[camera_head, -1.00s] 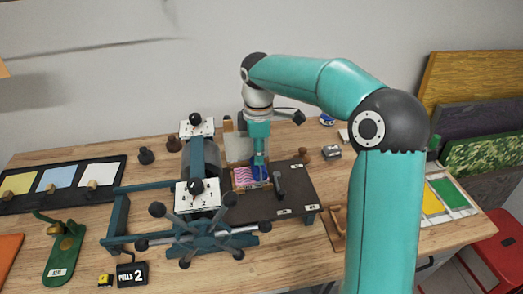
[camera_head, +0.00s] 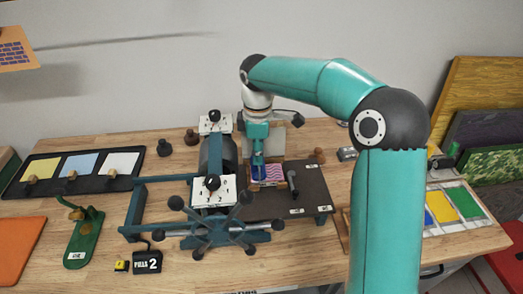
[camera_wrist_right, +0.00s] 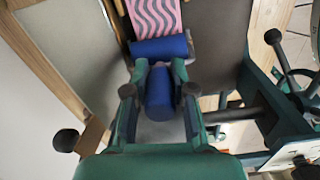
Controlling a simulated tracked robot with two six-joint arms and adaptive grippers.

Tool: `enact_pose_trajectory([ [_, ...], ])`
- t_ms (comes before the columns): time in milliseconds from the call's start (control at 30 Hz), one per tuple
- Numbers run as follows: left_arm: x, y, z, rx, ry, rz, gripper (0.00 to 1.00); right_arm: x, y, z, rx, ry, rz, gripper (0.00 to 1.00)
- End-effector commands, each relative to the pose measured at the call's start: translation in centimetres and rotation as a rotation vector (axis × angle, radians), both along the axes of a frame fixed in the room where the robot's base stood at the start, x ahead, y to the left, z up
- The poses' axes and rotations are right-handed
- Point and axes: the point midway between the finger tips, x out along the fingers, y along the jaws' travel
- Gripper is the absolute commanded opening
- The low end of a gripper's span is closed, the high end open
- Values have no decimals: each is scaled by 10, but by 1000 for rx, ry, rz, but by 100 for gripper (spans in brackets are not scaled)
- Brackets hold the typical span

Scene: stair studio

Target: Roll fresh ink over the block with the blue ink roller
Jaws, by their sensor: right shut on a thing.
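The block (camera_head: 274,174) with pink and grey wavy stripes lies on the dark press bed. It also shows at the top of the right wrist view (camera_wrist_right: 155,17). My right gripper (camera_head: 258,158) is shut on the handle of the blue ink roller (camera_head: 257,173). In the right wrist view the blue handle sits between the fingers (camera_wrist_right: 160,78), and the blue roller drum (camera_wrist_right: 160,48) lies across the near end of the striped surface. Whether it presses on the block cannot be told. The drum hides part of the block. My left gripper is not in view.
The press with its spoked wheel (camera_head: 215,222) and white numbered cards (camera_head: 213,190) stands close to the left of the block. A black bar (camera_head: 292,183) is at its right. A tray of colour pads (camera_head: 80,170) lies far left; coloured panels (camera_head: 440,206) lie right.

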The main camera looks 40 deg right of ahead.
Motion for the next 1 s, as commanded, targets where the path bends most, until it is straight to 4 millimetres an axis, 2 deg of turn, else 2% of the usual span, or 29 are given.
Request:
enact_pose_trajectory([
  [400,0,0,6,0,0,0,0,10,16,-1,-1,-2,0,0],
  [1000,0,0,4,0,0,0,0,-4,-7,-2,0,0,-1,0],
])
